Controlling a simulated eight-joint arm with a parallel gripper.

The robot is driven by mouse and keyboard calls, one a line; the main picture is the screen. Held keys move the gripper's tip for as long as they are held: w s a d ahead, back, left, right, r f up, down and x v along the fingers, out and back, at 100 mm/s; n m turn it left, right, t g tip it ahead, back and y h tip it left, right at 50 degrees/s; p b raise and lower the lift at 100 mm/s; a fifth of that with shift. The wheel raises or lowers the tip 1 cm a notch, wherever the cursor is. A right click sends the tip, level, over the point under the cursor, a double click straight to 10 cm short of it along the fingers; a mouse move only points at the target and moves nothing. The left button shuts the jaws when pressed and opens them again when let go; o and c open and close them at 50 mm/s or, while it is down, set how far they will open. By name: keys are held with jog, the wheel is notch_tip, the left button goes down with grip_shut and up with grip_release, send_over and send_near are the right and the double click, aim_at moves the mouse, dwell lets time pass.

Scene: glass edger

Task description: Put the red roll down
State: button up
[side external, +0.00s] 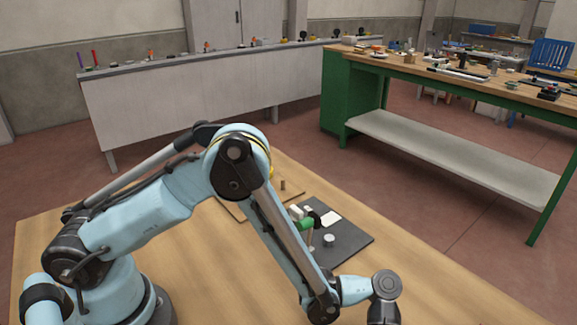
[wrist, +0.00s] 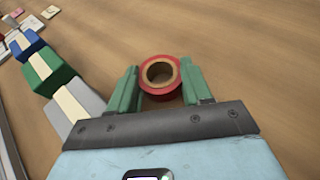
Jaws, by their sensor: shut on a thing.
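The red roll (wrist: 161,95) shows in the wrist view, a ring of red tape with a brown core. It sits between the two green fingers of my gripper (wrist: 160,88), which is shut on it. Wooden tabletop shows beyond and around it; I cannot tell whether the roll touches the table. In the side external view, my gripper is cut off at the bottom edge and the roll does not show.
In the wrist view, a green block (wrist: 61,80), a blue block (wrist: 15,50) and a grey block (wrist: 75,118) lie to the left. A dark mat (side external: 345,240) with small items lies on the wooden table (side external: 440,295). The table's right part looks clear.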

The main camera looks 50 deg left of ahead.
jog(key=shift+f, duration=0.1)
jog(key=o, duration=0.8)
jog(key=shift+f, duration=0.1)
jog(key=shift+c, duration=0.2)
